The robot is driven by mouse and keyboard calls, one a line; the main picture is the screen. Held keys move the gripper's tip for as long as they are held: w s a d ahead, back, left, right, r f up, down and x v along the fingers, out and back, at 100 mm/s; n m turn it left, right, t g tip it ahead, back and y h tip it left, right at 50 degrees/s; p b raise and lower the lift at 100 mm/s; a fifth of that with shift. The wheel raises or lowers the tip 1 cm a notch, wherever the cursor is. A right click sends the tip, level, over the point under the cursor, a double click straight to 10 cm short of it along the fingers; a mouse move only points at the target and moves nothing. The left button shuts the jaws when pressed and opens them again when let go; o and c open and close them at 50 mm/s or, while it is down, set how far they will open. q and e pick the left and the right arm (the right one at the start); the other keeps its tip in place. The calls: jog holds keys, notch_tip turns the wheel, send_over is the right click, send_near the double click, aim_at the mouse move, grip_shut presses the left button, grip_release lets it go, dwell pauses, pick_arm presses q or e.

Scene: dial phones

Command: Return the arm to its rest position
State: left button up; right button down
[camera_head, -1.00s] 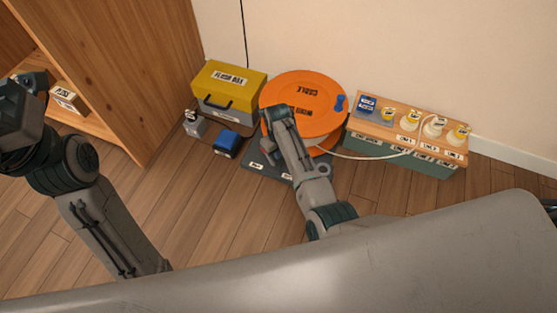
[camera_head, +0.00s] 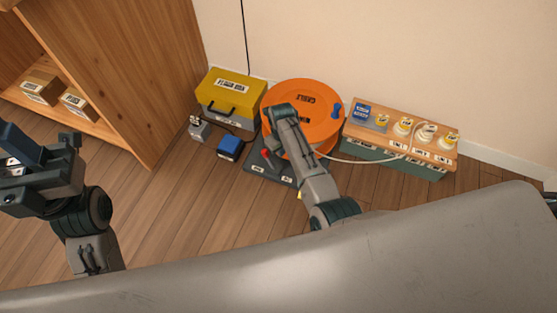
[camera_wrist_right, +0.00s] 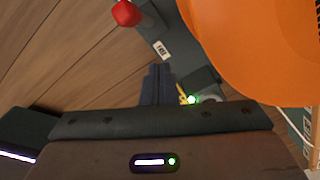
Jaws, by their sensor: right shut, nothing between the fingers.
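My right arm reaches in from below in the head view, with its right gripper (camera_head: 278,140) pointing down beside the orange cable reel (camera_head: 315,92). The wrist hides most of the fingers there. In the right wrist view the two fingers (camera_wrist_right: 158,85) are together with nothing between them, above the floor beside a dark base with a red knob (camera_wrist_right: 126,13). The orange reel fills the upper right of that view. My left gripper (camera_head: 35,170) is at the left edge of the head view, partly cut off. Its jaw opening is unclear.
A yellow-lidded box (camera_head: 232,88), a small blue box (camera_head: 229,147) and a grey box stand left of the reel. A wooden-topped unit (camera_head: 400,130) with several yellow-and-white parts and a pale cable stands right. A wooden shelf (camera_head: 130,80) is at left. Floor between is clear.

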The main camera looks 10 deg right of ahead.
jog(key=shift+s+d+r+p, duration=0.1)
jog(key=shift+r+p, duration=0.2)
jog(key=shift+r, duration=0.3)
